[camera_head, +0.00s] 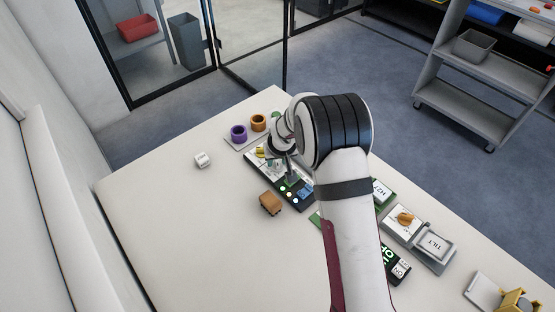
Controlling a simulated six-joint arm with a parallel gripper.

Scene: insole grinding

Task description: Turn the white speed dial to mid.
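A dark control panel (299,200) lies on the white table, with small coloured lights and a blue part near its front end. A yellow part (260,152) shows at its far end. My gripper (290,178) points down over the middle of the panel, touching it or just above it. It is too small to tell whether its fingers are open or shut. No white dial can be clearly picked out on the panel; my gripper and arm cover part of it.
A purple ring (239,132) and an orange ring (258,122) stand behind the panel. A brown block (270,203) sits close in front. A small white block (203,160) lies to the left. A tilt unit (434,245) and other devices line the right. The table's left (190,230) is clear.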

